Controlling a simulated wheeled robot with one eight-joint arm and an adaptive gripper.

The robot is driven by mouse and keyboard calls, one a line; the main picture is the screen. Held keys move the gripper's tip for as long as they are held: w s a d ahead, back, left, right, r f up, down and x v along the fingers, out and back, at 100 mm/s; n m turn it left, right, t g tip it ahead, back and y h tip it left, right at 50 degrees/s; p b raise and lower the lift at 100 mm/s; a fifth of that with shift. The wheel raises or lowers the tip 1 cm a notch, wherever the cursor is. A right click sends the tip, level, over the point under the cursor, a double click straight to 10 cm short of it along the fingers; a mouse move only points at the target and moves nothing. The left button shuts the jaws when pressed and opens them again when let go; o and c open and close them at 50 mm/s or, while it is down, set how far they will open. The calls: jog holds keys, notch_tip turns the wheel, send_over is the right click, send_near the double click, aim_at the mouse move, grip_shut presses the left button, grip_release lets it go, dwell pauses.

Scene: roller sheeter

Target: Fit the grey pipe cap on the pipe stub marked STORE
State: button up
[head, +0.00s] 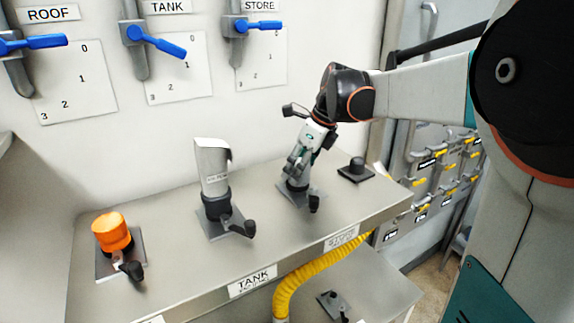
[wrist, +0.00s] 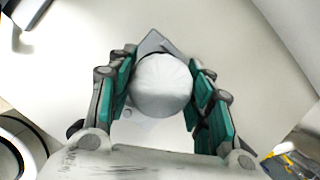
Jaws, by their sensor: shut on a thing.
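The grey pipe cap (wrist: 163,86) shows in the wrist view as a pale round top between the two fingers of my gripper (wrist: 161,90). My gripper is shut on it. In the head view my gripper (head: 297,165) points down directly over the rightmost pipe stub (head: 296,187), above the bench label that seems to read STORE (head: 341,239). That stub has a square base plate and a black lever. The fingers mostly hide the cap in the head view, and I cannot tell whether it is seated on the stub or just above it.
A pale cylinder (head: 211,165) stands on the TANK stub to the left. An orange cap (head: 112,232) sits on the far left stub. A small black knobbed piece (head: 356,170) lies to the right. A yellow hose (head: 300,272) hangs below the bench edge.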

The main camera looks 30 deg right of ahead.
jog(key=shift+f, duration=0.2)
dwell(0.4)
jog(key=o, duration=1.1)
jog(key=v, duration=0.7)
jog(key=shift+d+r, duration=0.1)
jog(key=shift+r, duration=0.2)
